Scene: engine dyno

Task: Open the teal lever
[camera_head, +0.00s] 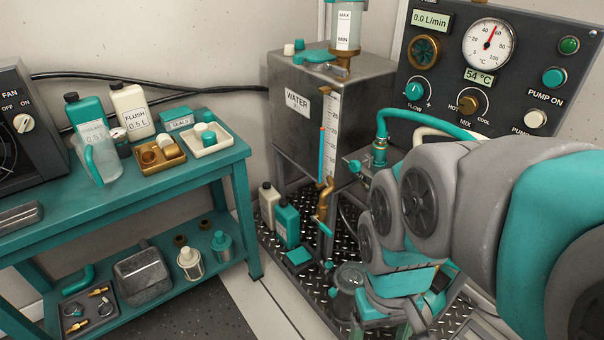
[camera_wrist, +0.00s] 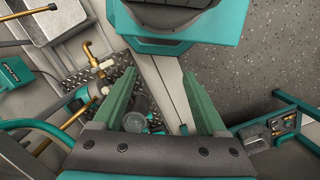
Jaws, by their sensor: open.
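A small teal lever (camera_head: 325,229) appears to hang on the brass valve (camera_head: 324,203) below the water tank's sight tube; its exact setting is too small to tell. My gripper (camera_head: 388,322) is low at the right of the valve, apart from it, and partly cut off by the frame's bottom edge. In the wrist view my gripper (camera_wrist: 164,88) has its two green fingers spread wide with nothing between them. The brass pipework (camera_wrist: 96,62) shows there to the left of the fingers. I cannot clearly make out the lever in that view.
The grey water tank (camera_head: 352,96) stands behind the valve. Teal and cream bottles (camera_head: 287,222) and a glass jar (camera_head: 349,277) stand on the tread-plate floor near it. A teal bench (camera_head: 228,160) with bottles and trays is at the left. A control panel (camera_head: 441,70) is behind my arm.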

